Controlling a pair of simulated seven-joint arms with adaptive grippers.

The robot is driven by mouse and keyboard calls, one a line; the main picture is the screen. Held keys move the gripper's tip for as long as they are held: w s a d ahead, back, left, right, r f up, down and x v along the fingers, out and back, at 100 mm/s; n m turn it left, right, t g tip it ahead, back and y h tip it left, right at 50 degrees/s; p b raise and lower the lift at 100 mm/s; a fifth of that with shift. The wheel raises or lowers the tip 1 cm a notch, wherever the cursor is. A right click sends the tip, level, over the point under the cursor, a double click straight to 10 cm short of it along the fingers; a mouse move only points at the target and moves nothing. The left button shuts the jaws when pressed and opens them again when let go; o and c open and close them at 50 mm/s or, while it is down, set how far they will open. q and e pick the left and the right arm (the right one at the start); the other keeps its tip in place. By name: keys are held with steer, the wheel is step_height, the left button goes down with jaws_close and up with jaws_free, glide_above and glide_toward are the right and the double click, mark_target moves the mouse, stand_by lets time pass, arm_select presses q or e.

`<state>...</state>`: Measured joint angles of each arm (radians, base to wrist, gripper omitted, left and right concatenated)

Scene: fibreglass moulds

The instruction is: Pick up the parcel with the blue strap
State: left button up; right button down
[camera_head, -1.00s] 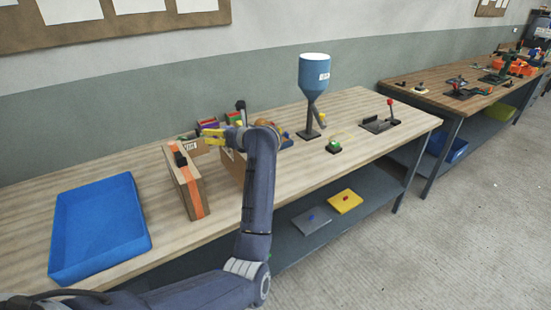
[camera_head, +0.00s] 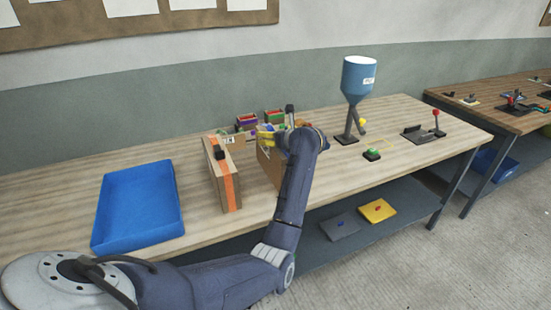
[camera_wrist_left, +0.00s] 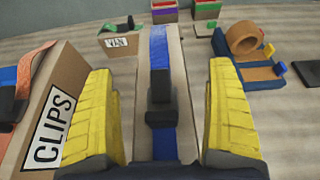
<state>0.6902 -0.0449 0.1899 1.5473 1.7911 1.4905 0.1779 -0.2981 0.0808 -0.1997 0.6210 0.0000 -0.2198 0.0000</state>
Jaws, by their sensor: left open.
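The parcel with the blue strap (camera_wrist_left: 185,105) stands on the bench, seen from above in the left wrist view. A blue strap (camera_wrist_left: 158,45) runs along its top, with a black handle (camera_wrist_left: 160,92) on it. In the head view the brown parcel (camera_head: 268,170) is partly hidden behind my left arm. My left gripper (camera_wrist_left: 163,72) is open, its yellow fingers on either side of the parcel's top; I cannot tell whether they touch it. Its yellow fingers also show small in the head view (camera_head: 267,131). My right gripper is not in view.
A parcel with an orange strap (camera_head: 219,180) stands close on the left, marked CLIPS (camera_wrist_left: 56,128). A smaller box with a green strap (camera_wrist_left: 122,42) lies behind. A blue tray (camera_head: 178,205) is at the left. A blue hopper (camera_head: 358,78) stands right on the bench.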

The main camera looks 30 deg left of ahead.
arm_select(q)
steer(key=shift+w+a+f, duration=0.2)
steer(key=shift+w+a, duration=0.1)
steer(key=shift+a, duration=0.15)
steer(key=c, duration=1.3)
steer(key=shift+d+f, duration=0.1)
steer(key=shift+f, duration=0.1)
jaws_close()
